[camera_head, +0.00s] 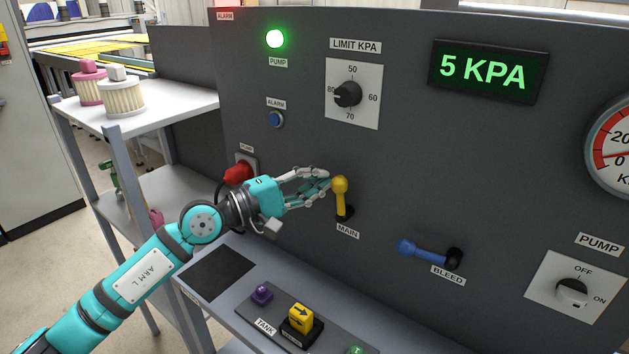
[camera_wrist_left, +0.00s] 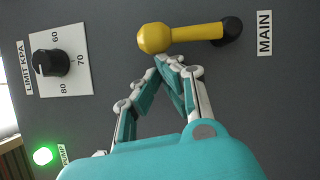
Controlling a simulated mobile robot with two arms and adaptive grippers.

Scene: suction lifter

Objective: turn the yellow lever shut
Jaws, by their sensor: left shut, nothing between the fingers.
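The yellow lever (camera_head: 341,192) is on the grey panel, above the label MAIN. It stands upright, with its knob at the top and its black pivot at the bottom. It also shows in the left wrist view (camera_wrist_left: 190,35), knob to the left. My left gripper (camera_head: 328,180) is shut and empty, with its fingertips just left of the lever's knob. In the left wrist view the gripper's fingertips (camera_wrist_left: 168,62) meet close beside the knob; I cannot tell whether they touch it. My right gripper is not in view.
A blue lever (camera_head: 425,252) labelled BLEED lies to the right. A red switch (camera_head: 238,174) is behind my left wrist. A ledge (camera_head: 222,272) below holds a yellow arrow block (camera_head: 301,318). The display (camera_head: 487,71) reads 5 KPA, and the pump lamp (camera_head: 275,39) glows green.

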